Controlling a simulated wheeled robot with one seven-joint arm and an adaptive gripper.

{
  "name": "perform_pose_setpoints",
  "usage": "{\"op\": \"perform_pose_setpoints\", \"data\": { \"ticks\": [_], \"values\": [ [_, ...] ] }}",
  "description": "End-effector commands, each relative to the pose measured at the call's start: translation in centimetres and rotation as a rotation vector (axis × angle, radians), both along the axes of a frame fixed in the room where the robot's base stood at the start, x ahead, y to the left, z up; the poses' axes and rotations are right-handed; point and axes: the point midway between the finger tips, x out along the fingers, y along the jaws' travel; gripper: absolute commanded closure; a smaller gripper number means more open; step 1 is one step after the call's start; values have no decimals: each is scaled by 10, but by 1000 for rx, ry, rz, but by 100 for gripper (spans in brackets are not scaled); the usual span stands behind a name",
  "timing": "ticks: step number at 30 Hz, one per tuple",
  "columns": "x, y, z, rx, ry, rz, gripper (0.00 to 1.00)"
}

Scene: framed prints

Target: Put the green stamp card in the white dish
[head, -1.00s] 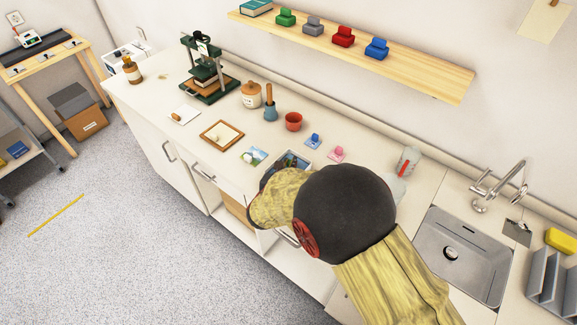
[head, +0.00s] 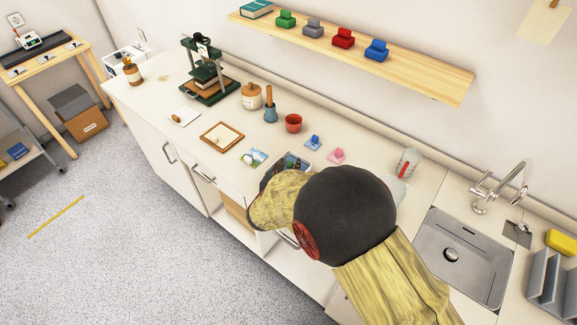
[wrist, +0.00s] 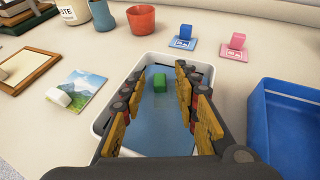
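The white dish (wrist: 206,69) stands on the counter below my gripper, with a blue-grey inside. It shows in the head view (head: 306,155) partly behind my arm. A small green block (wrist: 159,82), seemingly the grip of the green stamp card, is inside the dish. I cannot clearly make out a card under it. My gripper (wrist: 160,92) is open above the dish, with its yellow-padded fingers apart on either side of the green block. Nothing shows clamped between them. In the head view my arm hides most of the gripper.
A blue stamp card (wrist: 182,42) and a pink stamp card (wrist: 234,46) lie behind the dish. A landscape picture card (wrist: 80,90) with a white block lies left. A terracotta cup (wrist: 141,19) stands behind.

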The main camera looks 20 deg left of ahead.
Motion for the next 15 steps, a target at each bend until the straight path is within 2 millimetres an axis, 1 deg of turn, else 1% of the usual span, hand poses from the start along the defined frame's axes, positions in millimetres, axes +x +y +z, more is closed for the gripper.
{"op": "perform_pose_setpoints", "data": {
  "ticks": [2, 5, 12, 15],
  "values": [
    [-7, 1, 6, 1, 0, 2, 70],
    [-23, 1, 13, -1, 0, 4, 70],
    [-70, 1, 33, 1, -1, 4, 70],
    [-86, 1, 39, 1, 0, 4, 70]
  ]
}}
